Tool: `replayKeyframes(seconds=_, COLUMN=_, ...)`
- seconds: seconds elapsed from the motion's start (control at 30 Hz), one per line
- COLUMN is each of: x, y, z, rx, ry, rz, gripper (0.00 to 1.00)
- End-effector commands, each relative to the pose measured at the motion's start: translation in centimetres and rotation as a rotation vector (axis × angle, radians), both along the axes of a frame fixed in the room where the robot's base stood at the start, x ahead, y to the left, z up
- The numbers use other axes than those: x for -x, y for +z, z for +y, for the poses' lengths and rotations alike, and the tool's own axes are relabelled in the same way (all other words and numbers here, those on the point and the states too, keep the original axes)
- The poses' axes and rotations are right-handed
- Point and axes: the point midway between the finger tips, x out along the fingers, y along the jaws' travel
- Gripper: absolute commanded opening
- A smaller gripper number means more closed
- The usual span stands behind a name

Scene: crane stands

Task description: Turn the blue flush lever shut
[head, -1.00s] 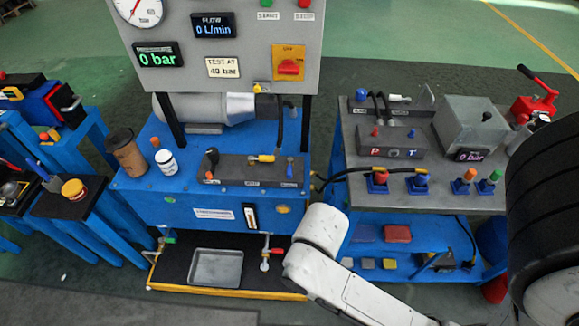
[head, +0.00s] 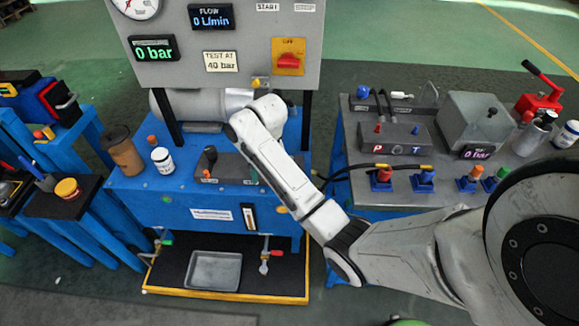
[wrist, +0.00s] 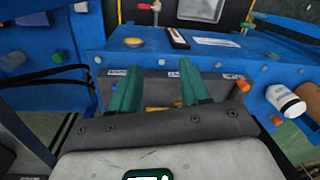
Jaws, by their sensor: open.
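The dark valve block (head: 228,168) sits on top of the blue bench, and its right part is hidden behind my arm in the head view. A yellow part (wrist: 158,109) shows low between the fingers. An orange-tipped lever (wrist: 243,86) stands right of the fingers.
A white jar (head: 162,160) and a brown cup (head: 123,153) stand on the bench's left side. The gauge panel (head: 237,65) rises behind the block. A second bench with red and blue fittings (head: 381,179) is at right. A metal tray (head: 214,270) lies below.

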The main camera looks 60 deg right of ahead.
Motion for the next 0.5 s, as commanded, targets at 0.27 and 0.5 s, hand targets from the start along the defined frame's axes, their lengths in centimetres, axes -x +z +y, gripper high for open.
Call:
replayKeyframes(seconds=0.27, x=1.6, y=3.2, z=-11.2, rx=0.044, ry=-0.252, rz=0.072, gripper=0.47)
replayKeyframes(seconds=0.5, x=2.0, y=2.3, z=-12.3, rx=0.046, ry=-0.284, rz=0.086, gripper=0.47)
